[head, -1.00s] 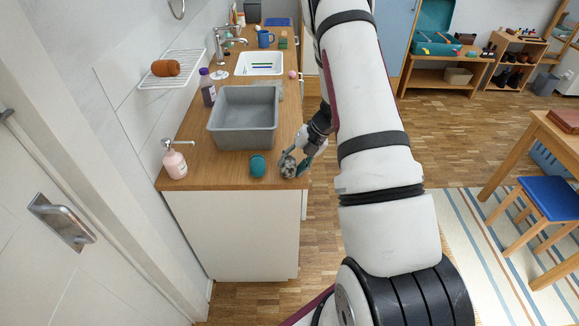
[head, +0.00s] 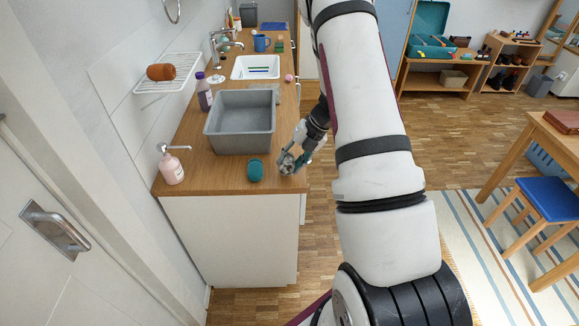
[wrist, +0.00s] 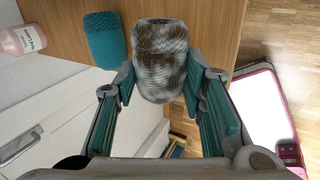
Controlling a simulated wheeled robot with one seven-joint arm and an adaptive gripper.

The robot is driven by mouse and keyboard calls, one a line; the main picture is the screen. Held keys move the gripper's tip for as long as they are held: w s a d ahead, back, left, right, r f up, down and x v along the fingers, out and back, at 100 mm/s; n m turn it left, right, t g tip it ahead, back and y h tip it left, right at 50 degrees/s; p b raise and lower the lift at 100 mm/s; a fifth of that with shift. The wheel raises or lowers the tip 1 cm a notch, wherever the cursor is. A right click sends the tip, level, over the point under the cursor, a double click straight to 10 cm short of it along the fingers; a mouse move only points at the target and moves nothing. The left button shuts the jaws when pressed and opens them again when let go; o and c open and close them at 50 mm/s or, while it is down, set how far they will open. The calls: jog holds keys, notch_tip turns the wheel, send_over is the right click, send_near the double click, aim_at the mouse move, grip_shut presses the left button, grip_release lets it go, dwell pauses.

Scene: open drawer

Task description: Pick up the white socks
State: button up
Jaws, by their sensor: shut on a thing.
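The white socks (wrist: 162,60) are a rolled bundle, heavily mottled with brown and grey. They show between the teal-padded fingertips of my gripper (wrist: 163,80) in the wrist view, and the fingers are shut on them. In the head view the socks (head: 287,163) are at the front right corner of the wooden counter, with my gripper (head: 288,162) around them. The fingers partly hide them there. I cannot tell whether they are clear of the counter top.
A teal rolled bundle (head: 255,170) lies left of the socks on the counter (head: 215,174). A grey basin (head: 240,142) stands behind it, and a pink soap bottle (head: 171,168) is at the left. A white cabinet front drops below the counter's front edge.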

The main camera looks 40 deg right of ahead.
jog(key=s+a+r, duration=0.1)
jog(key=s+a, duration=0.2)
jog(key=s, duration=0.4)
jog(key=s+a+r+b, duration=0.1)
jog(key=s+a, duration=0.2)
jog(key=s, duration=0.5)
jog(key=shift+w, duration=0.1)
dwell(0.3)
